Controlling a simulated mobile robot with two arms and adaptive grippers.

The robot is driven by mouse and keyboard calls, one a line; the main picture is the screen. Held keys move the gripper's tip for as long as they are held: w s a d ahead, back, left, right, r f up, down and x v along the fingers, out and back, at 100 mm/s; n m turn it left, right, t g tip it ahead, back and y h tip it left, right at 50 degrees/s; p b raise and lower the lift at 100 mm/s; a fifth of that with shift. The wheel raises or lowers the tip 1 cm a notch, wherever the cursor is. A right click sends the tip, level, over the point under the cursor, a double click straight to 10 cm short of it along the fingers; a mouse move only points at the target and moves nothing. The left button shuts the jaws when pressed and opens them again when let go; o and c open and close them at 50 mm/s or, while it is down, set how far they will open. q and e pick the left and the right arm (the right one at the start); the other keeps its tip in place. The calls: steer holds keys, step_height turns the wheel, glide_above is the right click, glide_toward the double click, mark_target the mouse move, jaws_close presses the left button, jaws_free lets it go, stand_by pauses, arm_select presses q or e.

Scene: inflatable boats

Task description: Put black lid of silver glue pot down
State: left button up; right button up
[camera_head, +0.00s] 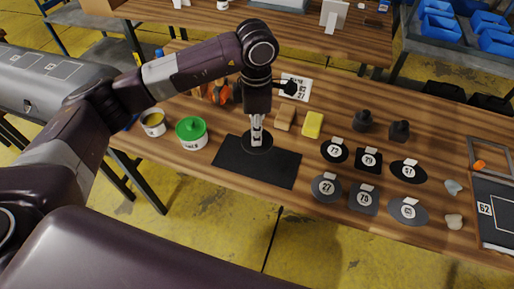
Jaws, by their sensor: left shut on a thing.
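My left gripper (257,138) points straight down over the black mat (228,158) and is shut on the black lid (268,147). The lid is a round dark disc, at or just above the mat; I cannot tell whether it touches. The fingers hide its middle. The silver glue pot (153,125) stands open at the table's left, with yellowish contents showing. My right gripper is not in view.
A pot with a green lid (191,129) stands between the silver pot and the mat. A yellow block (312,124) and a tan block (285,117) lie behind the mat. Several numbered dark patches (326,187) lie to its right.

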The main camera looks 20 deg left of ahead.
arm_select(q)
step_height(320, 180, down, 4)
steer(key=shift+f+p, duration=0.25)
steer(key=shift+p, duration=0.05)
step_height(320, 180, down, 3)
steer(key=shift+f+p, duration=0.15)
steer(key=shift+p, duration=0.2)
steer(key=shift+f, duration=0.45)
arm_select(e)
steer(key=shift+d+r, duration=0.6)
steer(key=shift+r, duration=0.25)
arm_select(q)
steer(key=shift+f, duration=0.15)
steer(key=o, duration=0.9)
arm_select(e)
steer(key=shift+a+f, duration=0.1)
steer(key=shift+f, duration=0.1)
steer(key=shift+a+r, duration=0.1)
